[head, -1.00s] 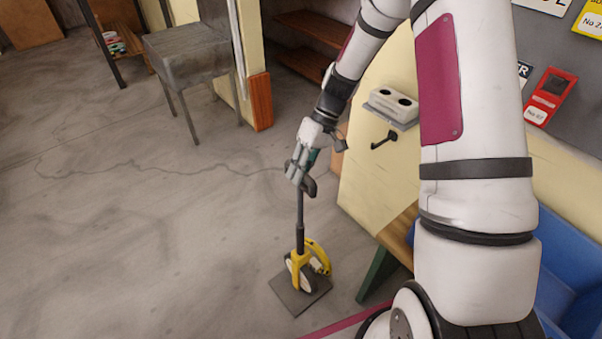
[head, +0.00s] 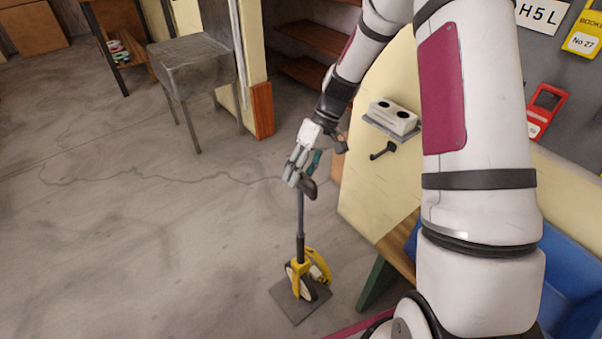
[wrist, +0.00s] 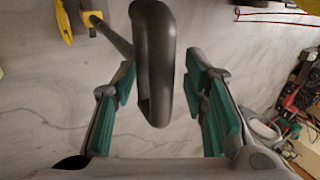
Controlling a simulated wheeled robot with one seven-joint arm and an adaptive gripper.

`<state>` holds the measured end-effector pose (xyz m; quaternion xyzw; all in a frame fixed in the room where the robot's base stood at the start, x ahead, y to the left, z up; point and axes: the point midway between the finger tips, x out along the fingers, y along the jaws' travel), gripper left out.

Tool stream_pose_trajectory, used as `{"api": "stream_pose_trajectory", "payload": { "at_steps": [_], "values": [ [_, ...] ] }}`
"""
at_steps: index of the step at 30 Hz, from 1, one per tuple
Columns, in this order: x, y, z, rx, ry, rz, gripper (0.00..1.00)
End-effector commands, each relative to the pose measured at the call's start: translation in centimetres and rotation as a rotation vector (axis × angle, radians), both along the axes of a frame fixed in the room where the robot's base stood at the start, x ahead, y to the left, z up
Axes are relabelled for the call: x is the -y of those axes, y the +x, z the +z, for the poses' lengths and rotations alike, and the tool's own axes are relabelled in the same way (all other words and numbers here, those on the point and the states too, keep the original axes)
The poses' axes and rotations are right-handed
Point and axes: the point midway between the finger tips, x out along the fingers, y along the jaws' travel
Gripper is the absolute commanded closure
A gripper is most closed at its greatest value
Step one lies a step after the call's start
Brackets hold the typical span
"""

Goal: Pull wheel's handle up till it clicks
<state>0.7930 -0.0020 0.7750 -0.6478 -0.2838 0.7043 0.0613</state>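The measuring wheel stands upright on the floor, its yellow fork and wheel (head: 309,272) on a dark square plate (head: 300,305). Its thin grey shaft (head: 300,212) rises to a dark grip handle (head: 309,188) at the top. In the wrist view the handle (wrist: 153,60) is a dark loop between the two teal-padded fingers. My gripper (wrist: 165,105) is open around the handle, with gaps visible on both sides. In the head view my gripper (head: 301,170) is at the top of the shaft and partly covers the handle.
A wooden bench edge (head: 398,238) with a green leg and a blue bin (head: 570,270) stand at the right. A cream wall with a small white two-hole box (head: 394,117) is close to my arm. A grey metal table (head: 190,62) stands behind left. The left floor is clear.

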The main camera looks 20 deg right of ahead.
Motion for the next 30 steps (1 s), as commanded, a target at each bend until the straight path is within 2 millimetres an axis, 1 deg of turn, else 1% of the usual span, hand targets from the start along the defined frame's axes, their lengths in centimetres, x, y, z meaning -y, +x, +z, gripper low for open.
{"api": "stream_pose_trajectory", "payload": {
  "at_steps": [17, 30],
  "values": [
    [0.1, 0.0, 0.2, 0.000, 0.000, 0.000, 0.60],
    [1.8, 0.6, 3.7, 0.001, 0.000, 0.000, 0.60]
  ]
}}
